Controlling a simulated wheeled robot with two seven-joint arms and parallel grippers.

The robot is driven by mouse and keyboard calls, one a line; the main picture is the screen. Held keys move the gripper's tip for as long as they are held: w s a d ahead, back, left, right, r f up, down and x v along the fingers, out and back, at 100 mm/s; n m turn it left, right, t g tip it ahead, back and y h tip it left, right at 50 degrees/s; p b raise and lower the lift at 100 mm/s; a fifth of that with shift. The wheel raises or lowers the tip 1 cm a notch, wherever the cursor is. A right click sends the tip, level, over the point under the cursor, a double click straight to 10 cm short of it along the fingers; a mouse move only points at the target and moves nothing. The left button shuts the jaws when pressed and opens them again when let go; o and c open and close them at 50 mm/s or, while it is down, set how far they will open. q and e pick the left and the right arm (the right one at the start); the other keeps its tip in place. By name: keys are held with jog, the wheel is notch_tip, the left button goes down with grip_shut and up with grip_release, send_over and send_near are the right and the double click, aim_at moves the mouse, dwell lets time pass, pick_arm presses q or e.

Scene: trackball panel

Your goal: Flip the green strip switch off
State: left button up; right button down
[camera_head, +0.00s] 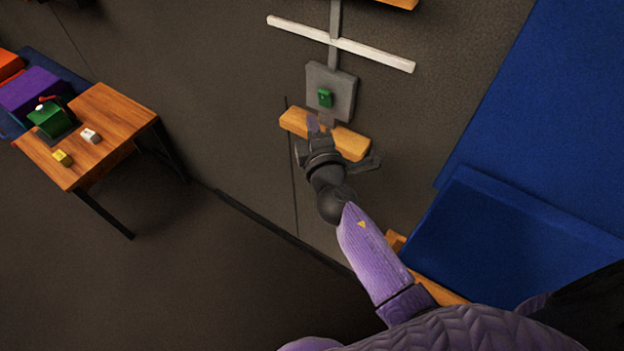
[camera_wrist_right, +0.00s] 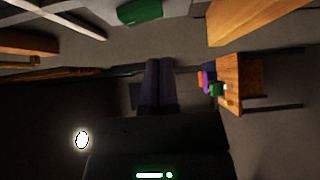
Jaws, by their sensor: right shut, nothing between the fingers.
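The green switch (camera_head: 325,97) sits on a grey square plate (camera_head: 345,83) on the dark wall. In the right wrist view a green piece (camera_wrist_right: 140,11), apparently the same switch, shows at the top edge, cut off by the frame. My right gripper (camera_head: 313,123) is just below the plate, in front of a wooden ledge, and looks apart from the switch. Its purple fingers (camera_wrist_right: 160,80) are pressed together with nothing between them. I cannot tell from these views which way the switch is set. My left gripper is not in view.
The wooden ledge (camera_head: 352,144) juts out under the plate. A white bar (camera_head: 375,54) crosses the wall above it. Blue panels (camera_head: 520,240) stand at the right. A wooden table (camera_head: 112,112) at the left carries a green box (camera_head: 50,119) and small blocks.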

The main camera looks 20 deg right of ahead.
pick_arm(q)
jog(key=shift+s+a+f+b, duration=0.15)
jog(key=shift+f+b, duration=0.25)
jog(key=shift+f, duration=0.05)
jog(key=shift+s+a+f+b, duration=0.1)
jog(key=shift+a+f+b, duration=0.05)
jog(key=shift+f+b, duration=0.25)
pick_arm(e)
jog(key=s+a+f, duration=0.1)
jog(key=s, duration=0.9)
jog(key=shift+a, duration=0.25)
jog(key=shift+f, duration=0.1)
